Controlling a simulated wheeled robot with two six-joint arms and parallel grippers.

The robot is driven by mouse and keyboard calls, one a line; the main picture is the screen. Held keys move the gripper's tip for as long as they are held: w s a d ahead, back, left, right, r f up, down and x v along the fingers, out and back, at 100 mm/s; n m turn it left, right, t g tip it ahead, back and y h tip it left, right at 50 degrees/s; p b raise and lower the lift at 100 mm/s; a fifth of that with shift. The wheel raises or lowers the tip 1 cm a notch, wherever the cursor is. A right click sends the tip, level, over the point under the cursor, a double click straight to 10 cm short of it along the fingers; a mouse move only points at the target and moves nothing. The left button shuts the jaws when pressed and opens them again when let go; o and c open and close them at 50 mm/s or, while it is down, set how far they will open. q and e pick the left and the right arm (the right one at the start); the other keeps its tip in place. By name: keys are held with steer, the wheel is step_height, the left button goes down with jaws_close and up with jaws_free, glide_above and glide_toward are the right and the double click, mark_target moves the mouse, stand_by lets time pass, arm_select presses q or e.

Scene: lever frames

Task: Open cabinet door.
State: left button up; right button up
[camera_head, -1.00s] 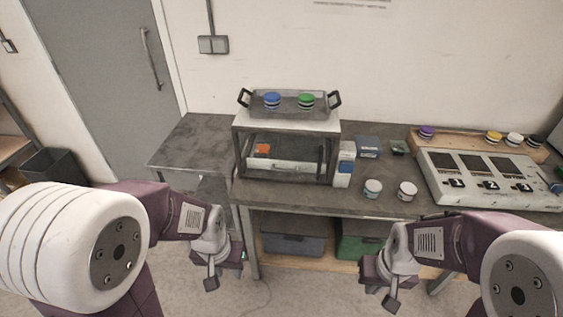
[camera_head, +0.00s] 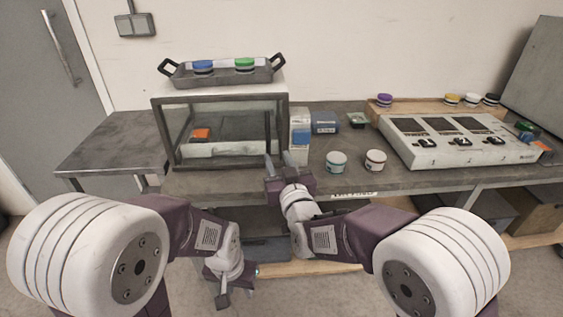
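The cabinet (camera_head: 281,122) is a small grey-framed box with a clear glass front, standing on the table's left part. Its front looks shut. An orange block (camera_head: 201,134) and a pale long item (camera_head: 225,149) show inside. My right gripper (camera_head: 279,161) points up at the cabinet's lower right front corner, its two fingers apart with nothing seen between them. I cannot tell whether it touches the cabinet, and no handle is clearly visible there. My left gripper (camera_head: 222,291) hangs low in front of the table, away from the cabinet; its fingers are not clear.
A tray (camera_head: 222,77) with a blue and a green round container sits on the cabinet. A white and blue box (camera_head: 300,136) stands close to its right side. Two jars (camera_head: 336,162) are near the table's front edge. A control panel (camera_head: 450,151) fills the right.

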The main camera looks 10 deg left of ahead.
mark_target(269, 140)
steer(key=x, duration=0.9)
steer(key=shift+a+r, duration=0.1)
jaws_close()
stand_by(1.3)
